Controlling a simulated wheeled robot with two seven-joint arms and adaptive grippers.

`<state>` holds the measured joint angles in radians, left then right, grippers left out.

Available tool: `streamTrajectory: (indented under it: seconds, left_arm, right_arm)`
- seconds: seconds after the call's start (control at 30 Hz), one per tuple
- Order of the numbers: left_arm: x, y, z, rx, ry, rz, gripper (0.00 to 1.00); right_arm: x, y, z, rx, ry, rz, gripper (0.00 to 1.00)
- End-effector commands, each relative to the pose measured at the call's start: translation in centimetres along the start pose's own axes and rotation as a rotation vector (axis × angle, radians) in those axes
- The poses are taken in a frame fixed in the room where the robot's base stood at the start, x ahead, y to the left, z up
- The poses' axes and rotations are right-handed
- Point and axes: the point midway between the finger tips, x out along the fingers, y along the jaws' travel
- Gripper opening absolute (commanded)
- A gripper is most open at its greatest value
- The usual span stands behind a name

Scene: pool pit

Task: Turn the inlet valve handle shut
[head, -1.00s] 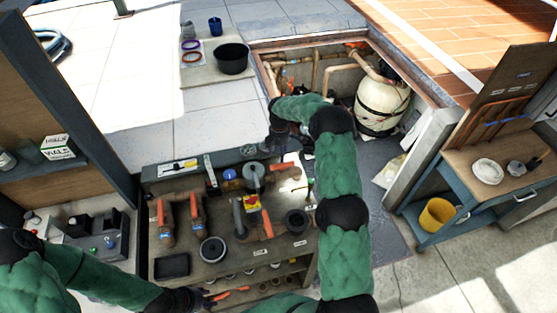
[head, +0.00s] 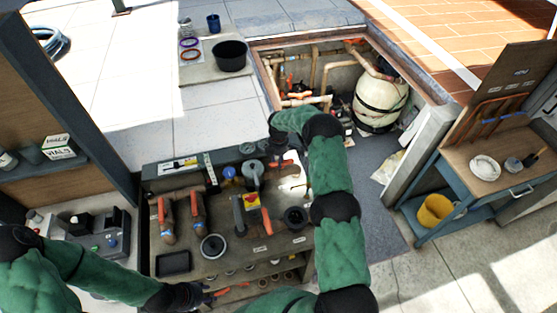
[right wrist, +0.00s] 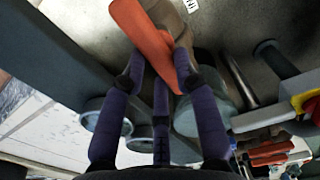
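An orange lever handle (right wrist: 146,38) crosses between the fingers of my right gripper (right wrist: 157,80) in the right wrist view. The fingers stand apart on either side of it; contact is not clear. In the head view, my right gripper (head: 275,143) is mostly hidden by its own green arm, at the bench's back edge, above an orange handle (head: 284,168) beside a grey valve body (head: 252,175). Which valve is the inlet is not readable. My left gripper (head: 195,298) is low at the bench's front; its fingers are unclear.
The workbench (head: 225,258) holds two more orange-handled valves, a red-and-yellow knob (head: 252,201) and a dark tray (head: 174,264). Behind it is an open pit with pipes and a cream tank (head: 380,103). A side bench with a yellow bucket (head: 435,209) stands right.

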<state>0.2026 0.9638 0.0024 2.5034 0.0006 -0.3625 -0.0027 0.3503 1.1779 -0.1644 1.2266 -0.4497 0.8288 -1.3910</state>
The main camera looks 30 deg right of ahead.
Motion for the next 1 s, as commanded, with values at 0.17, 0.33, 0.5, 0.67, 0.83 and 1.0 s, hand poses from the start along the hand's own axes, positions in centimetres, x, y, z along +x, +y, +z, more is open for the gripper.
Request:
streamTrajectory:
  seconds: [0.17, 0.33, 0.5, 0.67, 0.83, 1.0]
  left_arm:
    - [0.0, 0.0, 0.0, 0.000, 0.000, 0.000, 0.40]
    - [0.4, -0.1, 0.0, 0.000, 0.000, 0.000, 0.40]
    - [1.6, -0.6, -0.1, 0.000, 0.000, 0.000, 0.40]
    - [3.5, -1.2, -0.1, 0.000, 0.000, 0.000, 0.40]
    - [5.8, -2.0, -0.2, 0.000, 0.000, 0.000, 0.40]
    - [7.6, -2.7, -0.3, 0.000, 0.000, 0.000, 0.40]
  right_arm:
    - [0.0, 0.0, 0.0, 0.000, 0.000, 0.000, 0.00]
    - [0.1, 0.0, 0.0, 0.017, 0.000, 0.000, 0.00]
    - [0.3, 0.1, 0.1, 0.077, -0.001, 0.002, 0.00]
    - [0.5, 0.3, 0.1, 0.184, -0.002, 0.002, 0.00]
    - [0.6, 0.4, 0.3, 0.337, -0.001, 0.002, 0.00]
    - [0.5, 0.5, 0.5, 0.500, -0.002, 0.002, 0.00]
